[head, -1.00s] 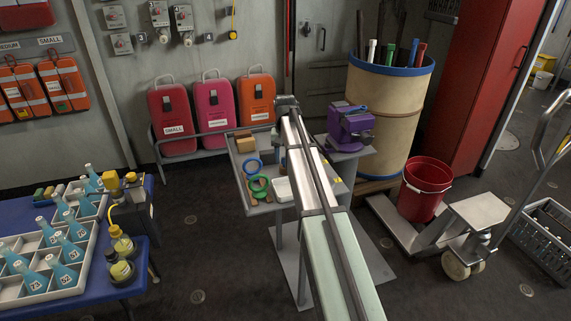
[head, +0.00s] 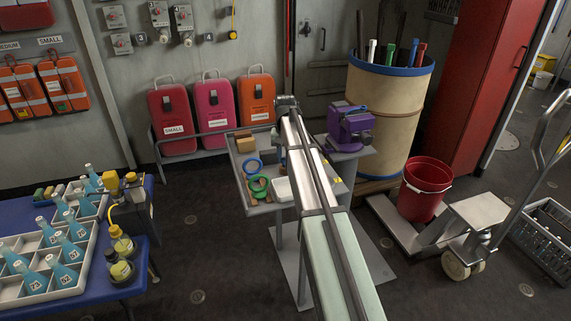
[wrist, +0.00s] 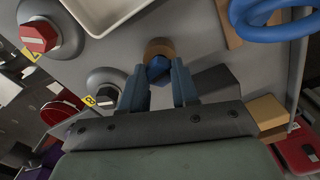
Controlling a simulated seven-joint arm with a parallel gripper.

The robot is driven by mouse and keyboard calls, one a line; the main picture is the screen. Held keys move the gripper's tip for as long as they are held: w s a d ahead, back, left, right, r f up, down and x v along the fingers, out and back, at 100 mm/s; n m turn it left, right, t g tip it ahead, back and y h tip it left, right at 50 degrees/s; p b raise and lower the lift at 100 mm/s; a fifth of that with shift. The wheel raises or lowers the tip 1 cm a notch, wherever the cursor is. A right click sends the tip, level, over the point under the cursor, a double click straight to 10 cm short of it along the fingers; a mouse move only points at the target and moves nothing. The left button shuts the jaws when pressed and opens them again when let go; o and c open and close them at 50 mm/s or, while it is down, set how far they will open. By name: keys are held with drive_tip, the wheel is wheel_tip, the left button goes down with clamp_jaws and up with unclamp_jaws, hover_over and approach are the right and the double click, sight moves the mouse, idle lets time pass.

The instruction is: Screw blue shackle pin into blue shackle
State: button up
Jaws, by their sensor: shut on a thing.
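The blue shackle (head: 253,167) lies on the grey worktable, and a part of its thick ring shows at the top right of the wrist view (wrist: 275,22). It appears to rest on a wooden piece (wrist: 229,24). My gripper (wrist: 160,80) points at the tabletop, its two blue-grey fingers either side of a small blue faceted piece, which looks like the head of the blue shackle pin (wrist: 158,68). The fingers are shut on it. A round tan piece (wrist: 158,46) lies just beyond the pin head. The pin's shank is hidden. The pin is apart from the shackle.
A green shackle (head: 258,184) lies near the blue one. A white tray (wrist: 100,12) is close by. A red knob (wrist: 39,37) and a dark hexagonal knob (wrist: 106,95) sit on round grey bases left of my gripper. A purple vise (head: 350,126) stands to the right.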

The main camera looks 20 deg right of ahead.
sight(285, 159)
clamp_jaws()
drive_tip(key=shift+r, duration=0.15)
drive_tip(key=shift+r, duration=1.4)
